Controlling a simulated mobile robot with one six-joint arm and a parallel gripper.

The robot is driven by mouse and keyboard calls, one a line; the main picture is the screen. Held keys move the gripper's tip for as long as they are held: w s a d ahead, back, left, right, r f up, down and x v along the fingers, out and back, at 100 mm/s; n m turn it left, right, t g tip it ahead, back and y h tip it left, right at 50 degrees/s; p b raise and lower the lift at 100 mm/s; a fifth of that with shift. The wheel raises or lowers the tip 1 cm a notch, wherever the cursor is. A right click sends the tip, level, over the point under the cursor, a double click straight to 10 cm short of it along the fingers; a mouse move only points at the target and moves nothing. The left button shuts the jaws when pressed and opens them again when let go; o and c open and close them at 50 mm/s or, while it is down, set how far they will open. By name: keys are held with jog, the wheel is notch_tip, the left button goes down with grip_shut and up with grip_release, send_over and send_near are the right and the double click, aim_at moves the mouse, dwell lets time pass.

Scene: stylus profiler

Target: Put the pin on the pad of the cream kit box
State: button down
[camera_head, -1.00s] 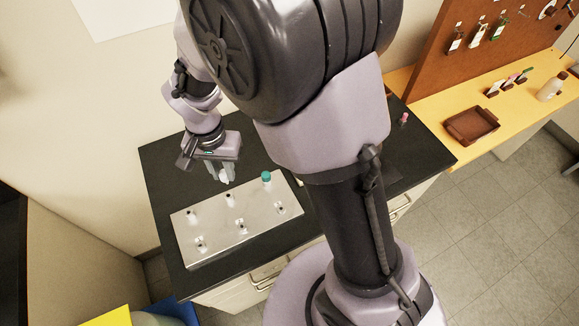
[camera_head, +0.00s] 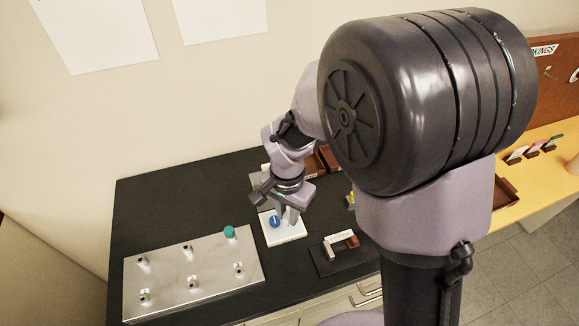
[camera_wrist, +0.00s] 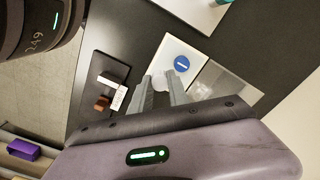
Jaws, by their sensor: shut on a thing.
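My gripper (camera_head: 290,214) points down over a flat cream-white box (camera_head: 287,235) with a round blue mark (camera_head: 275,221) on it. In the wrist view, the fingers (camera_wrist: 163,84) are close together on a small pale thing, the pin (camera_wrist: 160,83), mostly hidden between them. The wrist view also shows the cream-white box (camera_wrist: 168,48) just beyond the fingertips, with the blue mark (camera_wrist: 181,63) beside the right finger. I cannot tell whether the pin touches the box.
A steel plate (camera_head: 210,275) with several holders and a teal-capped piece (camera_head: 229,232) lies to the left. A dark tray (camera_head: 326,264) with a labelled block lies to the right. Brown boxes (camera_head: 328,157) stand behind. Black worktop (camera_head: 145,205) is free at the back left.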

jog(key=w, duration=0.3)
jog(key=shift+w+d+f, duration=0.2)
jog(key=shift+w+f, duration=0.1)
jog(key=shift+f, duration=0.05)
jog(key=shift+f+b, duration=0.7)
jog(key=shift+f, duration=0.9)
jog(key=shift+s, duration=0.1)
jog(key=shift+f, duration=0.2)
jog(key=c, duration=1.3)
grip_release()
jog(key=shift+o, duration=0.2)
jog(key=shift+r, duration=0.1)
